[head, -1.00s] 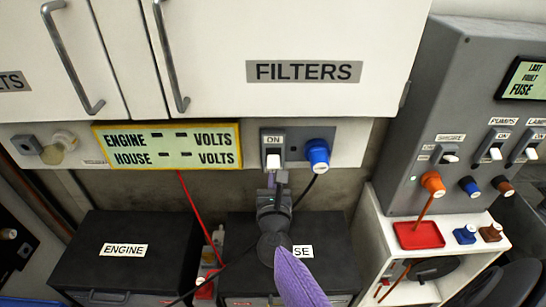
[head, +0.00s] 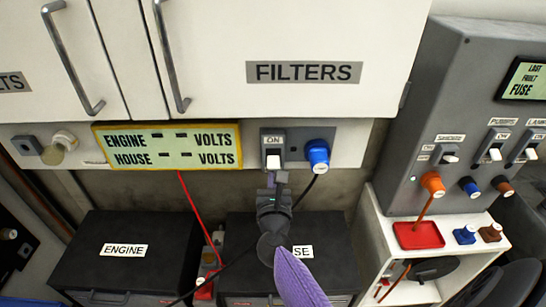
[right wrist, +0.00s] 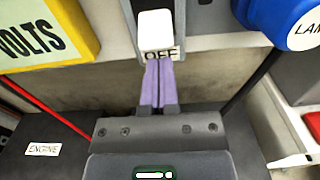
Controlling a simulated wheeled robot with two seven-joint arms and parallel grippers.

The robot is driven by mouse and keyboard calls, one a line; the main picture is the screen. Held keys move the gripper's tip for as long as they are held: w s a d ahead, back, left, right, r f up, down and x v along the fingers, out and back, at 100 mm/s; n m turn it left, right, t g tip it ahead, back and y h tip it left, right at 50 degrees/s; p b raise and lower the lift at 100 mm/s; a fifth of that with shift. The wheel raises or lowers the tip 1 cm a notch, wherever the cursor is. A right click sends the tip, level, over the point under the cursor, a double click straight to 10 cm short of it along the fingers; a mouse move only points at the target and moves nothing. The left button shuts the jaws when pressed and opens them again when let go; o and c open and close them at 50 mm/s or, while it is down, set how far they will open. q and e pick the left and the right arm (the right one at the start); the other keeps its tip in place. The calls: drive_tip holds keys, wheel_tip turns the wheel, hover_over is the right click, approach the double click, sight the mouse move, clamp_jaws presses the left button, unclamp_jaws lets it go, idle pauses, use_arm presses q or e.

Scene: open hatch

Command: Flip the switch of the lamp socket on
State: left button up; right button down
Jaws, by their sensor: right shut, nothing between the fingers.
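The white switch lever (head: 273,159) sits on a grey panel under the cabinet, below an ON label, just left of a blue plug (head: 317,153). In the right wrist view the lever (right wrist: 155,30) has an OFF label (right wrist: 160,54) beneath it, and the blue plug (right wrist: 290,20) shows part of a label, "LAM". My right gripper (head: 275,180) is just below the lever. Its purple fingers (right wrist: 157,68) are shut together and empty, their tips at the OFF label. I cannot tell whether they touch the lever. My left gripper is out of view.
An ENGINE/HOUSE VOLTS display (head: 168,147) is left of the switch. Black boxes, one labelled ENGINE (head: 125,250), stand below. A red cable (head: 193,210) and a black cable hang nearby. A grey panel (head: 430,100) with more switches is at the right.

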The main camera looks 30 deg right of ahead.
drive_tip(key=shift+r+p, duration=0.5)
drive_tip(key=shift+r, duration=0.15)
drive_tip(key=shift+s+a+r+p, duration=0.1)
drive_tip(key=shift+s+r+p, duration=0.1)
drive_tip(key=shift+r+p, duration=0.35)
drive_tip(key=shift+s+a+r+p, duration=0.1)
drive_tip(key=shift+s+r+p, duration=0.05)
drive_tip(key=shift+r+p, duration=0.4)
idle(0.5)
drive_tip(key=shift+f, duration=0.25)
drive_tip(key=shift+f+b, duration=0.3)
drive_tip(key=shift+b, duration=0.25)
approach(274, 167)
drive_tip(key=shift+w+d+f, duration=0.15)
drive_tip(key=shift+w+f, duration=0.15)
drive_tip(key=shift+f, duration=0.05)
